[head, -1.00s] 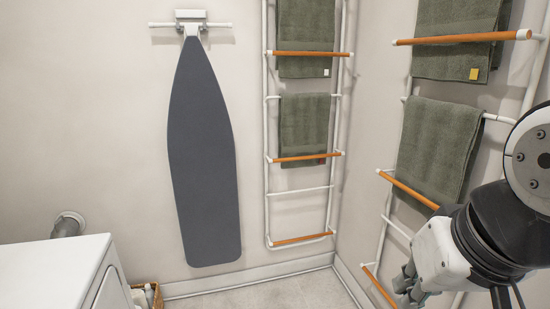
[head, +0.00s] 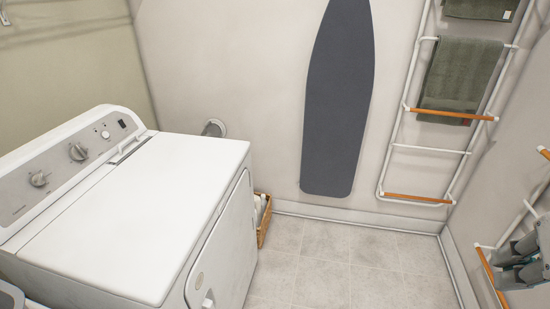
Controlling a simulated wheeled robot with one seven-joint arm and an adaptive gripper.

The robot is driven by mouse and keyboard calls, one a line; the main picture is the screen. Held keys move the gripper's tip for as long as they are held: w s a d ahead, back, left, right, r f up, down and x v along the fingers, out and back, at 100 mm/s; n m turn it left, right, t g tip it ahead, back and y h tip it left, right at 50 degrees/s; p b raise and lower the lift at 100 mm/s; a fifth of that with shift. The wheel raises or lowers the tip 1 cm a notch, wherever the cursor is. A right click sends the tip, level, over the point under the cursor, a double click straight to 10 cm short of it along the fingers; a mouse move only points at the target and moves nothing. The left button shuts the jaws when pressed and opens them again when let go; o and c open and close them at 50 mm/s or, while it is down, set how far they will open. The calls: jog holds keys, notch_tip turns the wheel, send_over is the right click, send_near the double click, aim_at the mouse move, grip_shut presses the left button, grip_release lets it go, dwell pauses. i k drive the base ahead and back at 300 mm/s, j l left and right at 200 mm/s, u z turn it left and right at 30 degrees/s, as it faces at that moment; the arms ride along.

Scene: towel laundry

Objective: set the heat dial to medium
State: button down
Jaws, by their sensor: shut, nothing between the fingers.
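A white dryer or washer (head: 150,215) stands at the left, with a sloped grey control panel (head: 60,185) along its back. The panel carries a large silver knob (head: 38,179), a second silver knob (head: 78,151) and a small round knob (head: 105,135). Their labels are too small to read, so I cannot tell which is the heat dial or how it is set. My gripper (head: 512,252) is at the right edge, partly cut off, shut and empty, far from the panel.
A grey ironing board (head: 338,110) hangs on the back wall. A drying rack (head: 413,196) holds green towels (head: 460,75); another rack (head: 490,275) is near my gripper. A wicker basket (head: 263,230) sits beside the machine. The tiled floor (head: 330,262) is clear.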

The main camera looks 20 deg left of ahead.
aim_at(38, 180)
jog(key=u, duration=1.2)
